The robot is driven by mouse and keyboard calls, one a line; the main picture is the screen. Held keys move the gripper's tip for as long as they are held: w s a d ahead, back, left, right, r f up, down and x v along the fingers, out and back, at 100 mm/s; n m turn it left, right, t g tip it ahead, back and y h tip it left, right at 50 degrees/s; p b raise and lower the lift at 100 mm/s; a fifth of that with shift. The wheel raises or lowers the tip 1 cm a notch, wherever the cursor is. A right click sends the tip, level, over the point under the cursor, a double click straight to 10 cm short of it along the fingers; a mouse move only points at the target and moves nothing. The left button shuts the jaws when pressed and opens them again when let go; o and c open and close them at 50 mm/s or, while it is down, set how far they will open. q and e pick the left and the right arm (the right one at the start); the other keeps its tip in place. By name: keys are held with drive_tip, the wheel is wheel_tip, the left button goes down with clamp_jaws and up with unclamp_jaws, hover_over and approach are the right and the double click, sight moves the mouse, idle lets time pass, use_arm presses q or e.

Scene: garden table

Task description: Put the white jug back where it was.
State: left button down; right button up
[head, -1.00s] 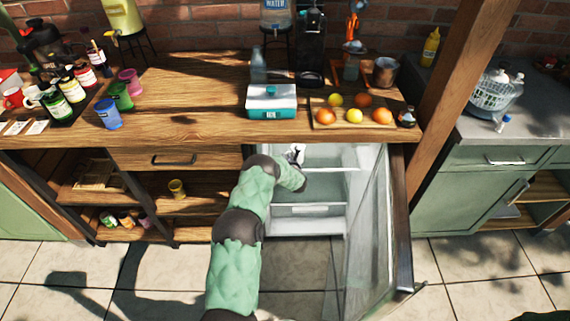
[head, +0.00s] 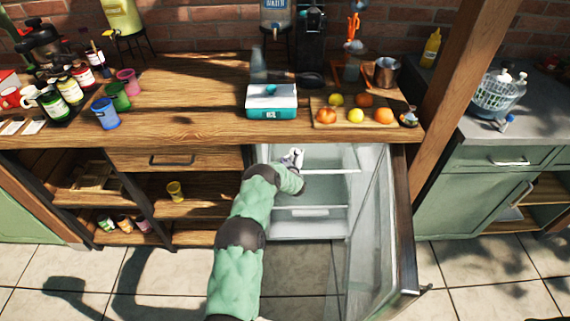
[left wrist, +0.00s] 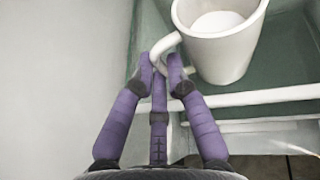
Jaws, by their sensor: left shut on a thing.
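The white jug (left wrist: 218,58) fills the top of the left wrist view, roughly upright, with a pale inside. My left gripper (left wrist: 168,78) is shut on its handle, with the jug's body just right of the fingers. In the head view my left gripper (head: 293,158) is inside the open fridge (head: 306,220), just under the counter's front edge. I cannot make out the jug clearly there. A fridge shelf lies below the jug in the left wrist view; I cannot tell whether they touch. My right gripper is out of view.
The fridge door (head: 378,235) stands open to the right, beside my arm. The counter (head: 190,100) above holds a teal-and-white box (head: 271,102) and a board of fruit (head: 340,122). The counter's middle left is clear.

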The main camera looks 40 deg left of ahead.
use_arm(q)
drive_tip(key=c, duration=1.2)
unclamp_jaws()
drive_tip(key=shift+f, duration=0.1)
drive_tip(key=shift+c, duration=0.2)
